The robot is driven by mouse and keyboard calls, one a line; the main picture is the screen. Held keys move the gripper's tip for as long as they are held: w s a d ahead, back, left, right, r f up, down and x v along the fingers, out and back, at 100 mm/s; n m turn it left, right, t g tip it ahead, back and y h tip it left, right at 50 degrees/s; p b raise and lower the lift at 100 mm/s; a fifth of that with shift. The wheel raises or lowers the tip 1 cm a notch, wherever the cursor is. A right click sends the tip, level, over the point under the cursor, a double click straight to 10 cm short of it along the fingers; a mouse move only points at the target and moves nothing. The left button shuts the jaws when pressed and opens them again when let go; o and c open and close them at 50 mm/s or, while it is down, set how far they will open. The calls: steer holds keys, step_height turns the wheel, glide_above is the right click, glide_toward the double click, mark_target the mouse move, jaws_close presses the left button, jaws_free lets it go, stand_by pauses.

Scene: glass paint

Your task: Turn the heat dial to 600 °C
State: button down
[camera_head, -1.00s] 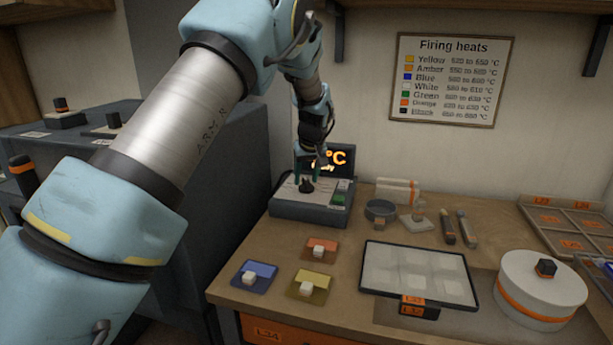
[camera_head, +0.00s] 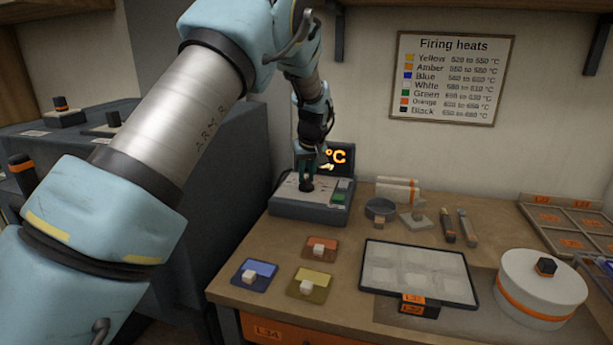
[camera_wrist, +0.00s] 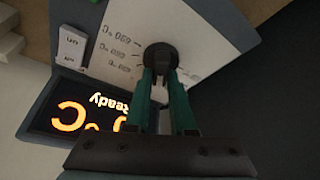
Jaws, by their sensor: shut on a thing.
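The heat dial (camera_wrist: 160,58) is a black round knob on the pale top panel of the control box (camera_head: 296,212). Temperature marks are printed around it, upside down in the wrist view, and one appears to read 600 °C. My gripper (camera_head: 306,178) points down at the box; in the wrist view its green fingers (camera_wrist: 164,85) are shut on the dial. The display (camera_wrist: 85,118) shows "Ready" and an orange °C, with most of its number hidden by my gripper. Which mark the dial points to cannot be told.
Glass tiles with white knobs, a tray (camera_head: 475,303) and a round lidded pot (camera_head: 540,285) stand on the bench. A firing heats chart (camera_head: 452,80) hangs on the wall.

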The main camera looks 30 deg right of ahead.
steer(key=shift+m, duration=0.3)
steer(key=shift+f+m+h+b, duration=0.1)
steer(key=shift+m+h+b, duration=0.3)
steer(key=shift+m+b, duration=0.25)
steer(key=shift+m+g+h+b, duration=0.5)
steer(key=shift+m+b, duration=0.05)
steer(key=shift+m, duration=1.2)
steer(key=c, duration=0.8)
jaws_free()
steer(key=shift+o, duration=0.2)
steer(key=b+v, duration=0.3)
steer(key=v, duration=0.8)
